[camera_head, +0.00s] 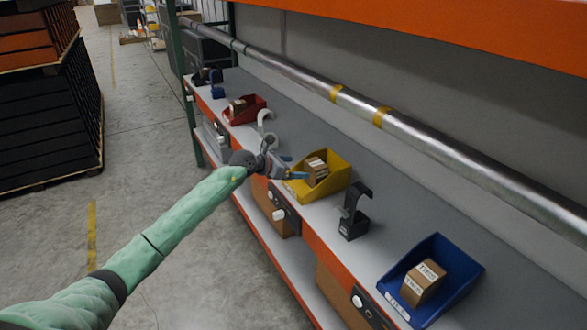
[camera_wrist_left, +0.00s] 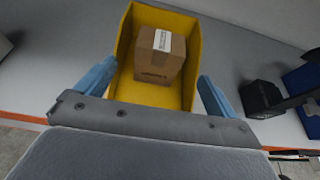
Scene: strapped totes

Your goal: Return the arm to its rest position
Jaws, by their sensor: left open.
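My left arm (camera_head: 178,215) reaches in from the left, in a green sleeve. My left gripper (camera_head: 289,167) is open at the front left edge of the yellow tote (camera_head: 333,184). In the left wrist view its two blue fingers (camera_wrist_left: 155,88) stand apart on either side of the yellow tote (camera_wrist_left: 187,32). A brown box (camera_wrist_left: 160,55) with a white label lies inside the tote; it also shows in the head view (camera_head: 316,172). Nothing is seen held between the fingers. My right gripper is not in view.
A blue tote (camera_head: 457,262) with a box stands at the front right of the shelf. A dark hook stand (camera_head: 353,220) is between the totes. A red tote (camera_head: 251,107) stands farther back. A metal pipe (camera_head: 300,77) runs above the shelf.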

